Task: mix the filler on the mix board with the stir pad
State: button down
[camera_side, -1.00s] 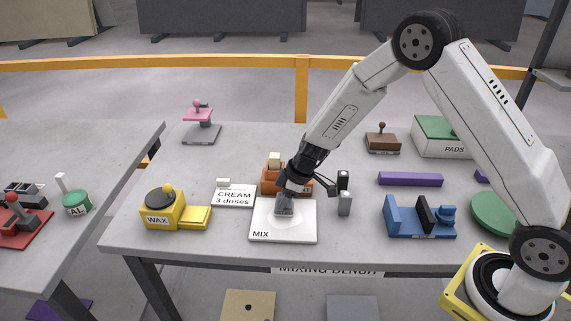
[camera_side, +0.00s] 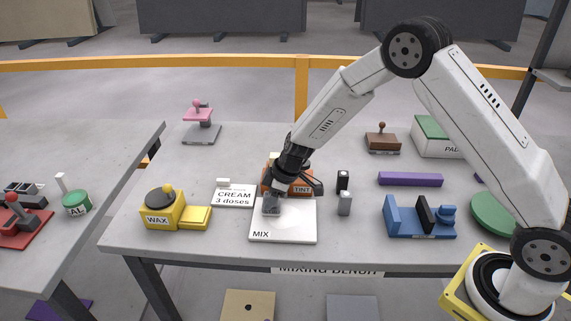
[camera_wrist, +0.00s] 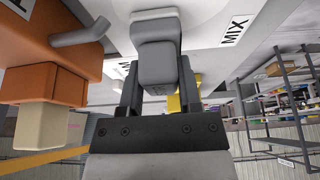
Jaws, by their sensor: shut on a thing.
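The mix board (camera_side: 285,232) is a white square plate marked MIX near the front of the bench. It also shows at the top of the wrist view (camera_wrist: 212,30). My gripper (camera_side: 272,194) is over the board's back left part. It is shut on the grey stir pad (camera_side: 271,208), whose grey grip (camera_wrist: 158,62) stands between the fingers in the wrist view. The pad's pale base is at or just above the board; contact is hard to tell. I cannot make out filler on the board; the pad and gripper cover part of it.
The orange TINT dispenser (camera_side: 298,188) stands close behind the board. The CREAM 3 doses card (camera_side: 233,198) and yellow WAX dispenser (camera_side: 163,212) are left. Small grey and black blocks (camera_side: 344,204) and a blue holder (camera_side: 405,222) are right. The bench front is clear.

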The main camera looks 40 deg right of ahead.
jog(key=shift+r, duration=3.05)
jog(key=shift+r, duration=1.5)
